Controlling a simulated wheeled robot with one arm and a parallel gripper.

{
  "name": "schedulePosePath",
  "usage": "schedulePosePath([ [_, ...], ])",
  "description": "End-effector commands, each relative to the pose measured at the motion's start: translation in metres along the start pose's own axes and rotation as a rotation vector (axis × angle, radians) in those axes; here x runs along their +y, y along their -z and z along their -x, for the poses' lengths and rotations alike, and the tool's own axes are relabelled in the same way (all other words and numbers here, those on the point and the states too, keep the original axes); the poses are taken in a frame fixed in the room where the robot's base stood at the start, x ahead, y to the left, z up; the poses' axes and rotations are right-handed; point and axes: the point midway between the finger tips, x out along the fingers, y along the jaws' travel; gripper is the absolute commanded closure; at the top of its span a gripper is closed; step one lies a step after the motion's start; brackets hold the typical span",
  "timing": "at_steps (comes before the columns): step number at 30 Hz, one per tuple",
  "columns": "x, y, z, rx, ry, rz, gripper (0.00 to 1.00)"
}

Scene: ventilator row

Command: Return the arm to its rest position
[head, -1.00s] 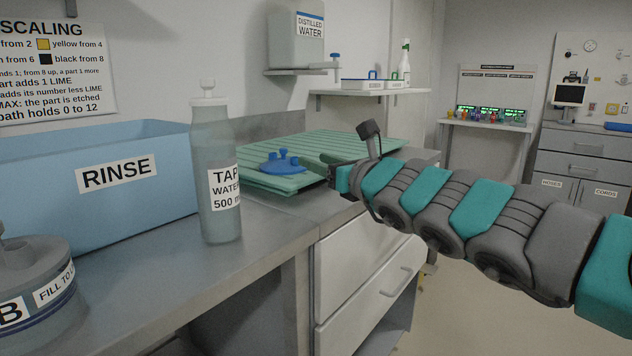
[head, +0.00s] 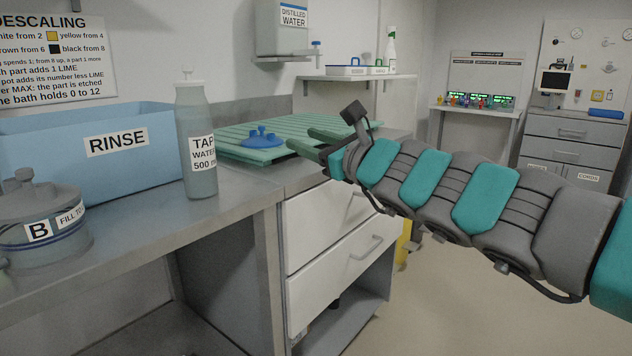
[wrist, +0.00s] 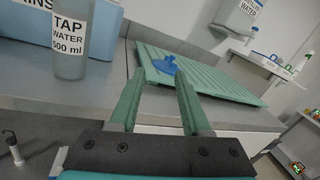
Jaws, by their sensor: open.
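My arm, in grey and teal, reaches in from the right of the head view. My gripper (head: 318,146) is at the near right edge of the ribbed green mat (head: 232,148). In the wrist view my gripper (wrist: 159,100) shows two green fingers spread apart with nothing between them. A blue part with knobs (head: 262,138) lies on the mat; it also shows in the wrist view (wrist: 166,65), beyond the fingertips and apart from them.
A tap water bottle (head: 197,140) stands on the counter beside the blue rinse bin (head: 60,160). A lidded pot marked B (head: 42,225) is at the left. White drawers (head: 335,270) are below my gripper. Open floor (head: 470,290) lies to the right.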

Motion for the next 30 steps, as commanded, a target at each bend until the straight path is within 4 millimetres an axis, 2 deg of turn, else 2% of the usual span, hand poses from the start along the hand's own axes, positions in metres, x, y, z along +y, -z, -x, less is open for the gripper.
schedulePosePath([
  [5,0.037,-0.015,0.009,-0.037,-0.081,0.25,0.52],
  [9,0.08,-0.017,0.021,-0.063,-0.185,0.5,0.52],
  [11,0.103,-0.01,0.028,-0.066,-0.248,0.626,0.52],
  [14,0.148,0.012,0.047,-0.069,-0.389,0.856,0.52],
  [17,0.192,0.053,0.076,-0.055,-0.576,1.091,0.52],
  [18,0.205,0.074,0.09,-0.041,-0.658,1.172,0.52],
  [21,0.23,0.126,0.129,-0.005,-0.867,1.335,0.52],
  [23,0.237,0.157,0.156,0.025,-0.991,1.412,0.52],
  [26,0.243,0.204,0.206,0.077,-1.207,1.497,0.52],
  [27,0.243,0.222,0.229,0.1,-1.297,1.519,0.52],
  [29,0.239,0.245,0.262,0.136,-1.426,1.541,0.52],
  [30,0.235,0.259,0.285,0.162,-1.511,1.544,0.52],
])
